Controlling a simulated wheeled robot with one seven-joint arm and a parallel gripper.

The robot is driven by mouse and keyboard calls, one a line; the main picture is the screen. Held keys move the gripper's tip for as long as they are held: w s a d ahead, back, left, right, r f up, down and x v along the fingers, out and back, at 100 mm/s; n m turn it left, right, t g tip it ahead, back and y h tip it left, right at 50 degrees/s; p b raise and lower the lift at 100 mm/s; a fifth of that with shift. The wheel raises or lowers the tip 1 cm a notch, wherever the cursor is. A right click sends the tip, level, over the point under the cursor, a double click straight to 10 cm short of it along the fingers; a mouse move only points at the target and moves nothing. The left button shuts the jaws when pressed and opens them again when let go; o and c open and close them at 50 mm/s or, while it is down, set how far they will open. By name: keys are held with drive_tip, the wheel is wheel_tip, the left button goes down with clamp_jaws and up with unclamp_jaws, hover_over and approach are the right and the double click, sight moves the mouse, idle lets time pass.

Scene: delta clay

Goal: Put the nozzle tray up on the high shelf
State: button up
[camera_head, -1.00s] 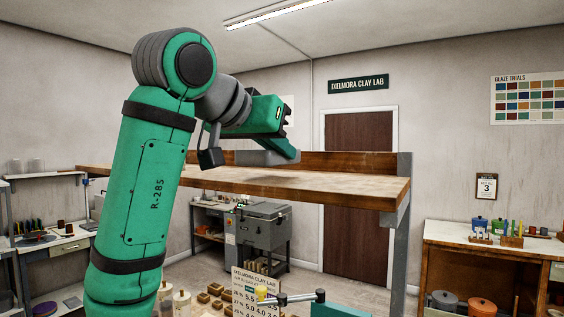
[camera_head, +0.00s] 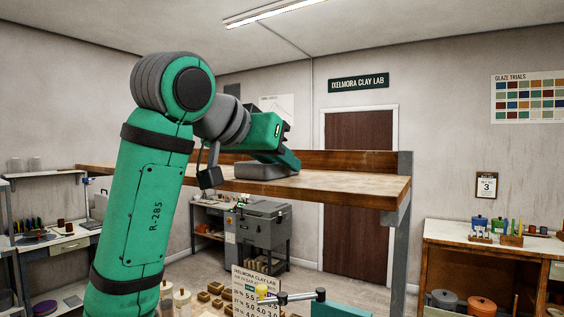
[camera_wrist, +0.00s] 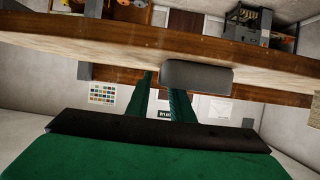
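The nozzle tray (camera_head: 262,172) is a grey, shallow, round-cornered block, low over the raised wooden shelf (camera_head: 345,185). No clear gap shows under it, so it looks to be on the boards or very close to them. My gripper (camera_head: 287,160) is green and reaches down to the tray from above; its fingers look shut on it. The tray (camera_wrist: 197,75) also shows in the wrist view at the ends of the two green fingers (camera_wrist: 163,88). It hides one fingertip, and the exact contact is hard to see.
The shelf has a wooden back board (camera_head: 350,163) and a grey post (camera_head: 405,165) at its right end. Its right half is bare. A grey machine (camera_head: 262,228) stands below and behind. A workbench (camera_head: 490,242) with pots is at the right.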

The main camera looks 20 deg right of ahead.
drive_tip(key=shift+a+r, duration=0.2)
drive_tip(key=v, duration=1.1)
drive_tip(key=shift+s+a+r, duration=0.15)
drive_tip(key=shift+s+r, duration=0.05)
drive_tip(key=shift+s, duration=0.2)
